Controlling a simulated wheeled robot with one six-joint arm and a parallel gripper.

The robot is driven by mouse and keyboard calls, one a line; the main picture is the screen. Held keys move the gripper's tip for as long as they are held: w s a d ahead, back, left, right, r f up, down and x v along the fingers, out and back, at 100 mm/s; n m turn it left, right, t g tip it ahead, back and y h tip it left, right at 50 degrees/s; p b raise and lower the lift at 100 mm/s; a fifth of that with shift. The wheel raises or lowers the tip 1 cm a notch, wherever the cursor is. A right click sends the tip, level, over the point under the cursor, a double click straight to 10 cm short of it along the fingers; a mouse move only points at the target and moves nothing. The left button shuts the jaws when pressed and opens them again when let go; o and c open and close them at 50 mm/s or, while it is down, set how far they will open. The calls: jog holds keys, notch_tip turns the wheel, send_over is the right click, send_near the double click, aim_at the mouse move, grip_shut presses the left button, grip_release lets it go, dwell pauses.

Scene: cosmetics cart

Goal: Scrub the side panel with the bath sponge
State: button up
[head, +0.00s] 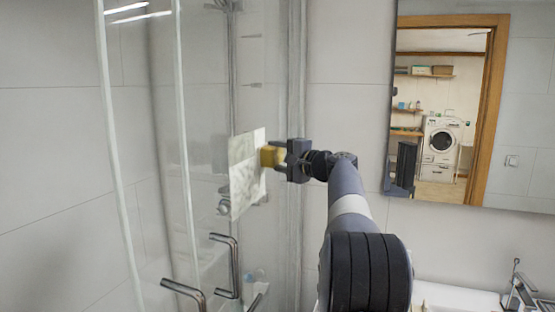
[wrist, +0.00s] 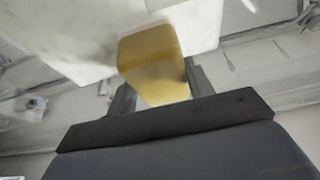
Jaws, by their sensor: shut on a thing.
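My gripper (head: 284,159) is shut on a yellow bath sponge (head: 268,156) at the middle of the head view. The sponge's left end meets or nearly meets a pale, smudged side panel patch (head: 243,182) on the shower glass. In the wrist view the sponge (wrist: 152,62) sits between the fingers (wrist: 155,92), with its far end against or very near the whitish patch (wrist: 70,35). Whether it presses on the surface is hard to tell.
Glass shower doors with metal handles (head: 233,265) stand at the left. A mirror (head: 524,120) hangs at the right, reflecting a doorway and a washing machine. A basin with a tap (head: 520,292) is at the lower right.

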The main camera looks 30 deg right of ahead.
aim_at(274, 159)
jog(key=shift+s+a+b, duration=0.75)
jog(key=shift+s+a, duration=0.1)
jog(key=shift+a, duration=0.3)
jog(key=shift+a+f, duration=0.1)
